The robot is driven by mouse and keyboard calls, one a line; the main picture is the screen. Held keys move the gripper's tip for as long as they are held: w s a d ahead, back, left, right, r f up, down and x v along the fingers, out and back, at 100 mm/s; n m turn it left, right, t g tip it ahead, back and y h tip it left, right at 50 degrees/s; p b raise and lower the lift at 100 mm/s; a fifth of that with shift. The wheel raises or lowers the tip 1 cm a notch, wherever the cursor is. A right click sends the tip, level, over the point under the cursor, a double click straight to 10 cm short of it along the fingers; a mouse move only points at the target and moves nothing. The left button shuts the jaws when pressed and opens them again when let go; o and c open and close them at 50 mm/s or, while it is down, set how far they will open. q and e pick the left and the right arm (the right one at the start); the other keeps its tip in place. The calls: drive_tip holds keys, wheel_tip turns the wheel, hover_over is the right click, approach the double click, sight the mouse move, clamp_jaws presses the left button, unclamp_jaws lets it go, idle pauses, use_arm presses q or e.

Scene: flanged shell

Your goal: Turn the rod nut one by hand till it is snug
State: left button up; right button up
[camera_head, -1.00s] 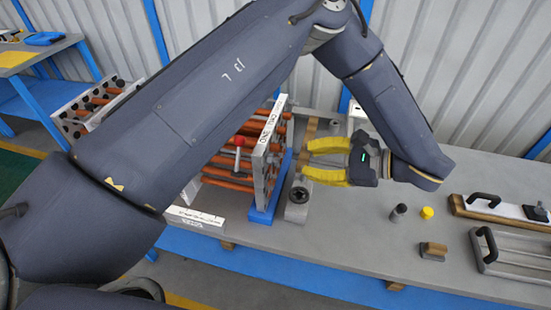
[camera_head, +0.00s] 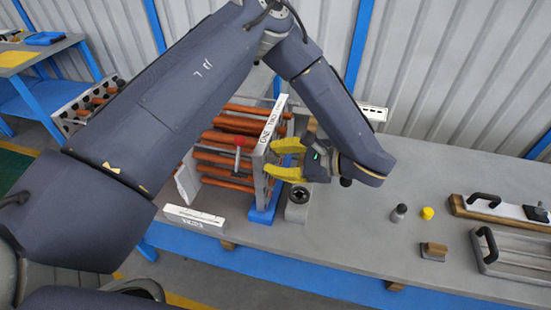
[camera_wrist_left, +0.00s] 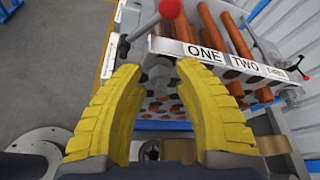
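The shell fixture with orange tubes (camera_head: 225,165) stands on the bench, ending in a grey upright plate with a white label strip (camera_head: 271,122). In the left wrist view the strip reads ONE (camera_wrist_left: 203,54), TWO and THREE. A grey nut-like part, which I take for rod nut one (camera_wrist_left: 159,72), shows below the strip near ONE, between my fingertips. My left gripper (camera_head: 270,160) has yellow fingers, open and pointing at the plate; it also shows in the left wrist view (camera_wrist_left: 158,75). I cannot tell whether the fingers touch the nut. My right gripper is not in view.
A red-knobbed lever (camera_head: 238,143) rises by the plate. A blue base (camera_head: 264,212) and a grey block with a round socket (camera_head: 298,203) stand below the gripper. A dark cylinder (camera_head: 398,213), yellow cap (camera_head: 427,213) and handled trays (camera_head: 510,250) lie to the right.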

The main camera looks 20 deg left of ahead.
use_arm(q)
drive_tip(key=shift+o, duration=0.2)
clamp_jaws()
drive_tip(key=shift+m+g, duration=0.3)
drive_tip(key=shift+m, duration=0.2)
idle(0.7)
drive_tip(key=shift+w+m+g, duration=0.1)
drive_tip(key=shift+m+g, duration=0.4)
drive_tip(key=shift+m, duration=0.1)
drive_tip(key=shift+m+g+h, duration=0.3)
drive_tip(key=shift+m+g, duration=0.5)
drive_tip(key=shift+m, duration=0.4)
drive_tip(key=c, duration=0.6)
unclamp_jaws()
drive_tip(key=o, duration=0.6)
drive_tip(key=shift+c, duration=0.2)
